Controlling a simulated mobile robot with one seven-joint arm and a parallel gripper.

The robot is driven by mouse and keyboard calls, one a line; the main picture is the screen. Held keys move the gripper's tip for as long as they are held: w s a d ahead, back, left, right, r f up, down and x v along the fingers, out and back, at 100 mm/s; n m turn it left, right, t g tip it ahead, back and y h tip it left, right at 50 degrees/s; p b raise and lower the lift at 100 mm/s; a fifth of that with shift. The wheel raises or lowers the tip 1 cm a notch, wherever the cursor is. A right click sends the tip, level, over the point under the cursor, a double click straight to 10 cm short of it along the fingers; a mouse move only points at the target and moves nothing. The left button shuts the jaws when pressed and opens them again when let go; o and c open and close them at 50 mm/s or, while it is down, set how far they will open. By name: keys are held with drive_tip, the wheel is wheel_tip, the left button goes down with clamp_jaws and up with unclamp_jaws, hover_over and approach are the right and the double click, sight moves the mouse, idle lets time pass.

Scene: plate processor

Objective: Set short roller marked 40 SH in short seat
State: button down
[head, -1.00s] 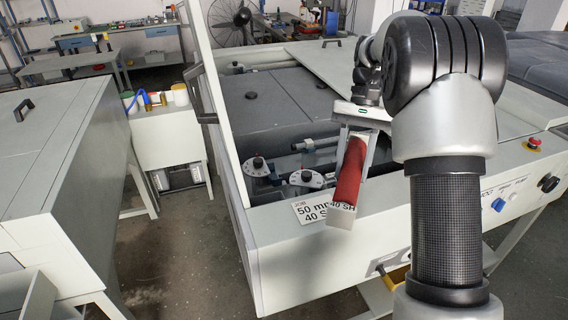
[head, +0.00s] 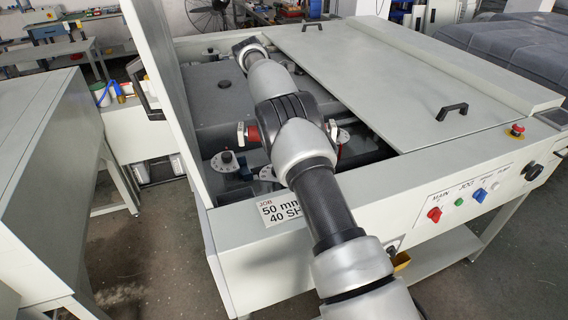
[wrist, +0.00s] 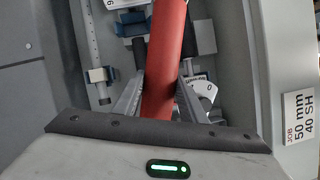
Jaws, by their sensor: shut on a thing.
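The red roller (wrist: 168,55) is held between the two fingers of my gripper (wrist: 163,85) in the wrist view. It runs from the top edge of that view down under the gripper body. In the head view my arm hides the gripper and the roller's middle; a red part of the roller (head: 252,133) with a pale end shows left of my arm. Its 40 SH marking is not readable now. I cannot tell which support is the short seat, or whether the roller touches one.
A job card (head: 281,209) reading 50 mm, 40 SH is on the machine's front edge. A raised panel (head: 178,90) stands at the left of the opening. A flat cover (head: 400,85) lies to the right. Another dial (head: 224,160) sits inside the front.

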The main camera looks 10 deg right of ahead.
drive_tip(key=n, duration=0.1)
drive_tip(key=w+n, duration=0.1)
drive_tip(key=w+t, duration=0.1)
drive_tip(key=shift+w+a+f+n, duration=0.15)
drive_tip(key=shift+a+f+n, duration=0.1)
drive_tip(key=shift+f+n, duration=0.15)
drive_tip(key=shift+n+t, duration=0.3)
drive_tip(key=shift+n, duration=0.1)
drive_tip(key=f, duration=1)
drive_tip(key=shift+w, duration=0.35)
drive_tip(key=shift+f, duration=0.15)
drive_tip(key=shift+f, duration=0.25)
drive_tip(key=c, duration=1.1)
unclamp_jaws()
drive_tip(key=shift+s, duration=0.1)
